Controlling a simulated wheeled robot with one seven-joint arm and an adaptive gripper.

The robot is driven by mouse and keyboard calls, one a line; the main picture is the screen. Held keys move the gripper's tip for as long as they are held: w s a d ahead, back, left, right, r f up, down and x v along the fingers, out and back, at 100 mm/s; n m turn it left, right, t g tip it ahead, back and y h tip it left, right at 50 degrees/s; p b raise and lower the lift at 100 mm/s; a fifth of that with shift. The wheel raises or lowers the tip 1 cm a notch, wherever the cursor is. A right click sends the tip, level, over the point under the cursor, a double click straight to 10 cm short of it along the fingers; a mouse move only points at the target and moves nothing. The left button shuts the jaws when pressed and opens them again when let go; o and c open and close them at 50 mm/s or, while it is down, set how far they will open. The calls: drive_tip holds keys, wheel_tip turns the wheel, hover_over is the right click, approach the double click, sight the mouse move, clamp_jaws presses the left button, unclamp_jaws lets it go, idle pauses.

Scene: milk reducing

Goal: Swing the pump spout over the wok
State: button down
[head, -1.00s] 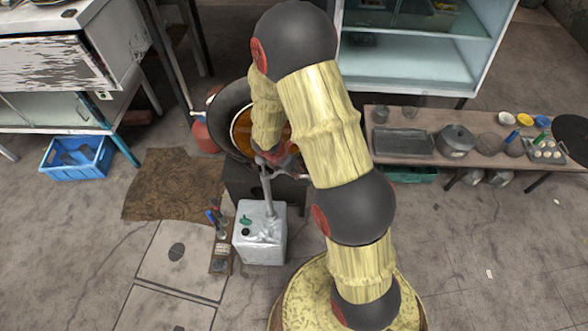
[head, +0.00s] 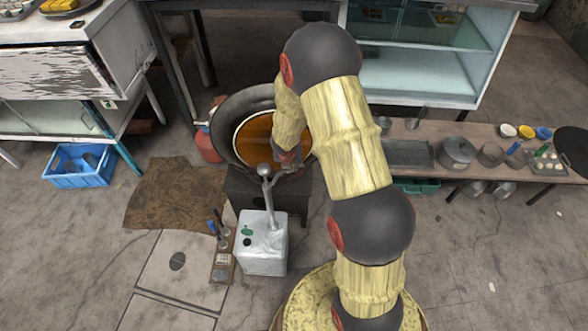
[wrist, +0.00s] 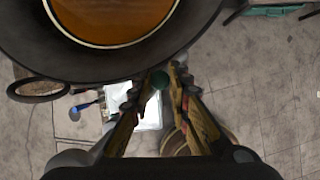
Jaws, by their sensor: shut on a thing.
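The pump's spout (head: 285,172) points right, toward my gripper (head: 288,158) at the wok's front rim. My gripper is shut on the spout, though the contact is small and partly hidden in the head view. In the wrist view a round dark green piece (wrist: 160,80) shows between the fingertips, with the can (wrist: 150,113) below and the wok above.
A low bench (head: 480,178) with pots and bowls stands at the right. A brown mat (head: 175,195) and blue crate (head: 80,165) lie left.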

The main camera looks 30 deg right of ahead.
drive_tip(key=w+a+n+t+y+p, duration=0.1)
drive_tip(key=w+a+n+y+p, duration=0.2)
drive_tip(key=w+n, duration=0.5)
drive_tip(key=shift+w+a+n+y+p, duration=0.15)
drive_tip(key=shift+a+n+y+p, duration=0.15)
drive_tip(key=shift+a+n+p, duration=0.85)
drive_tip(key=shift+d, duration=0.35)
drive_tip(key=c, duration=1.8)
unclamp_jaws()
drive_tip(key=shift+c, duration=0.2)
drive_tip(key=shift+o, duration=0.9)
